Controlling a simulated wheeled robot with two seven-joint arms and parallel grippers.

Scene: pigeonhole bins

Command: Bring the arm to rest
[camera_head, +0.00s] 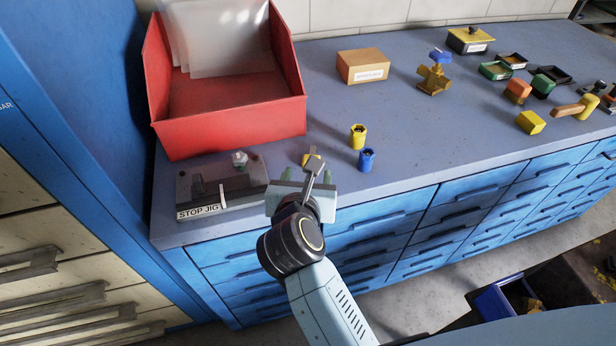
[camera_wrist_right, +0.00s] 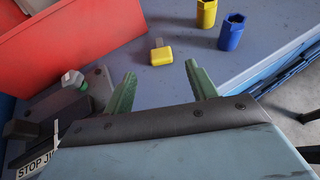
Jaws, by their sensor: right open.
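My right gripper (camera_head: 306,178) is over the front left of the blue bench top, beside the stop jig. Its two green fingers stand apart in the right wrist view (camera_wrist_right: 162,84), with nothing between them. A small yellow piece (camera_head: 312,160) lies on the bench just beyond the fingertips. It also shows in the right wrist view (camera_wrist_right: 161,55), apart from both fingers. The dark stop jig (camera_head: 238,190), labelled STOP JIG, sits to the left of the gripper. A pale knob (camera_head: 239,158) shows on it. My left gripper is not in view.
A red bin (camera_head: 230,140) with clear sheets stands behind the jig. A yellow cup (camera_head: 357,136) and a blue cup (camera_head: 367,160) stand right of the gripper. A tan box (camera_head: 362,66), a brass valve (camera_head: 434,80) and several small blocks are farther right. Blue drawers line the bench front.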

